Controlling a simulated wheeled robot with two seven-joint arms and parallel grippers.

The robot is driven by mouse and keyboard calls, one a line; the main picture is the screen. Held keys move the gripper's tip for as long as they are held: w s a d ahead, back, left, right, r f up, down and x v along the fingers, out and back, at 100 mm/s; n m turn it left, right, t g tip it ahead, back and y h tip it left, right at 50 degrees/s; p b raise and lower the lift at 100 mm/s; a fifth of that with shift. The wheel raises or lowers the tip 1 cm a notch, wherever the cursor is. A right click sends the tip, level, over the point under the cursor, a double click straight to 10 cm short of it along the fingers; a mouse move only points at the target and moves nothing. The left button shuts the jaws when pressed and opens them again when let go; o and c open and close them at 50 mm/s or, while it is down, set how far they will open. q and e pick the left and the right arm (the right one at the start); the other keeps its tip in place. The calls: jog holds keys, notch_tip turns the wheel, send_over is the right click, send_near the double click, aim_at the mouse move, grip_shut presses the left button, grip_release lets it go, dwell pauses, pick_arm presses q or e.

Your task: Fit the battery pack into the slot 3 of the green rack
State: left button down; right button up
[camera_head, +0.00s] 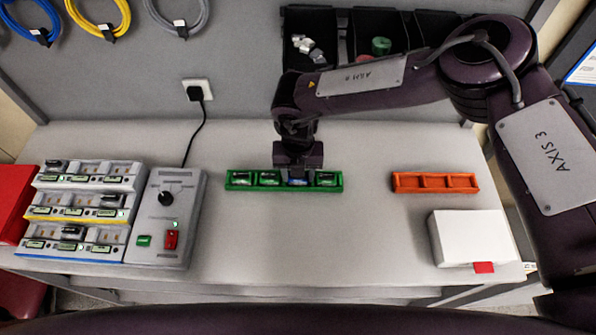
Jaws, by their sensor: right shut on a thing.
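The green rack (234,188) lies on the table near its middle, with a row of compartments. Dark packs with green labels lie in the other compartments. My left gripper is not in view.
An orange rack (435,183) with empty compartments and a white box (470,238) with a red tab are at the right. A charger bank (80,210) and a grey control box (168,220) stand at the left. Dark bins (370,40) hang behind. The front middle is clear.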

jog(key=shift+f, duration=0.15)
jog(key=o, duration=1.1)
jog(key=shift+r+b, duration=0.3)
jog(key=shift+b, duration=0.1)
notch_tip(320, 180, up, 6)
jog(key=shift+r+b, duration=0.2)
jog(key=shift+b, duration=0.95)
jog(key=shift+r, duration=0.4)
jog(key=shift+s, duration=0.1)
